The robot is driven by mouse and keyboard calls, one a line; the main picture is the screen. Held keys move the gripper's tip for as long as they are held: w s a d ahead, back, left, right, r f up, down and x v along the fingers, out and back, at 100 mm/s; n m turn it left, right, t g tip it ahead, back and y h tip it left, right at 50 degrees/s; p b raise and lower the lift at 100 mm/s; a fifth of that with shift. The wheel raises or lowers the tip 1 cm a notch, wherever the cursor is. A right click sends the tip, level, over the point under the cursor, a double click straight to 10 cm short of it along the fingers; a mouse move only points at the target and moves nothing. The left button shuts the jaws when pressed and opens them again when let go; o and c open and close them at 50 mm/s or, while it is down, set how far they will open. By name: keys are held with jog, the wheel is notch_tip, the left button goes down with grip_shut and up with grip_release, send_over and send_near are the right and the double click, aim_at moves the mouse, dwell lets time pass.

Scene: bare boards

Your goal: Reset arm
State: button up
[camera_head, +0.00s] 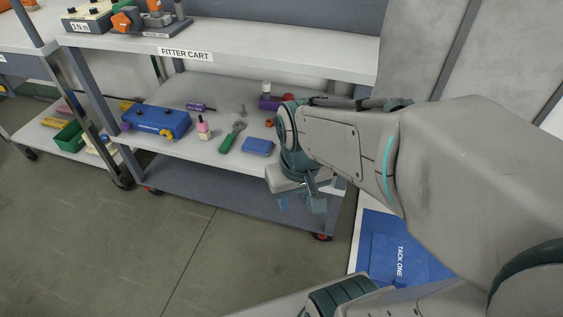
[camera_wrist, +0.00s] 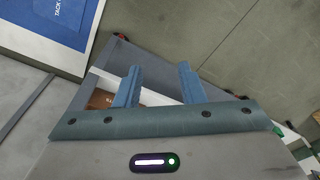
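My gripper (camera_head: 298,203) hangs at the end of my arm, in front of the right end of the fitter cart's middle shelf (camera_head: 215,150). In the wrist view my gripper (camera_wrist: 158,85) shows two blue fingers spread apart with nothing between them. The fingers point down toward the cart's lower shelf edge and the floor. My arm covers the right part of the shelf in the head view.
The middle shelf holds a blue box (camera_head: 155,121), a pink-and-white bottle (camera_head: 204,128), a green-handled wrench (camera_head: 231,139) and a small blue block (camera_head: 257,147). A blue board marked TACK ONE (camera_head: 385,245) stands at right. Grey floor (camera_head: 90,235) is clear in front.

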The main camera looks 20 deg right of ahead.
notch_tip(320, 180, up, 34)
jog(key=t+p, duration=0.1)
jog(key=p, duration=2.9)
jog(key=shift+d+f+t, duration=0.2)
jog(key=shift+t, duration=0.1)
